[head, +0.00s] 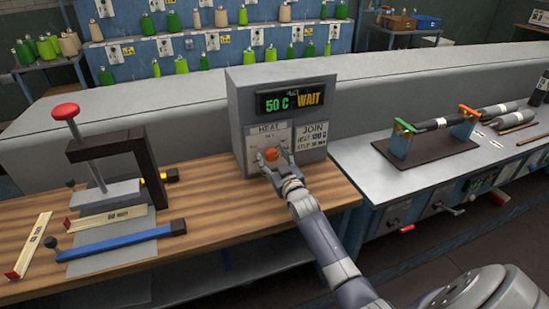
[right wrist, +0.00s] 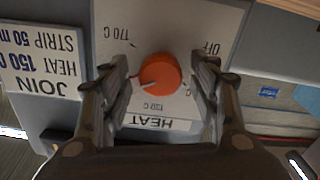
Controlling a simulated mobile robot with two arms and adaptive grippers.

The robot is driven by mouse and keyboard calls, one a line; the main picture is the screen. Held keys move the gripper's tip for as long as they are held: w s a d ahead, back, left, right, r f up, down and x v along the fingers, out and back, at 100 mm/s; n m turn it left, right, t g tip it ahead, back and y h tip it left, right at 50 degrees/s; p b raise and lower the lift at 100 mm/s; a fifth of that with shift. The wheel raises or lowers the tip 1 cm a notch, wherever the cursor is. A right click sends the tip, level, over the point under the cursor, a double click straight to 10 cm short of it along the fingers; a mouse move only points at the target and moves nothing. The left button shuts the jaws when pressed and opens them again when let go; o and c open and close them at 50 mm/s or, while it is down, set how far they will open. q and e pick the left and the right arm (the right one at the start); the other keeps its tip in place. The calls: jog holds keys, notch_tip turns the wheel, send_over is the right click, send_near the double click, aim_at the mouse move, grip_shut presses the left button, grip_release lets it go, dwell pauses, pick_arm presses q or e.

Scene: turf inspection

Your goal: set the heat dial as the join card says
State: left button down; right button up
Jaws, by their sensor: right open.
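The orange heat dial (head: 271,154) sits on the front of a grey control box (head: 240,110). The box display (head: 291,99) reads 50 C in green and WAIT in amber. The join card (head: 313,135), right of the dial, also shows upside down in the right wrist view (right wrist: 42,62): HEAT 150 C, STRIP 50 mm. My right gripper (head: 269,161) is open, its fingers on either side of the dial (right wrist: 160,72); contact is unclear. The dial's pale pointer aims lower left in the wrist view, between the 120 C and 170 C labels. My left gripper is not in view.
A clamp press (head: 108,150) with a red knob stands on the wooden bench, left of the box. A blue-handled bar (head: 120,240) and labelled strips lie near it. A grey bench (head: 440,185) at right carries a roller stand.

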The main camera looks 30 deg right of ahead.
jog(key=shift+s+a+f, duration=0.1)
jog(key=shift+s, duration=0.45)
jog(key=v, duration=1.1)
jog(key=shift+r, duration=0.2)
jog(key=shift+a, duration=0.1)
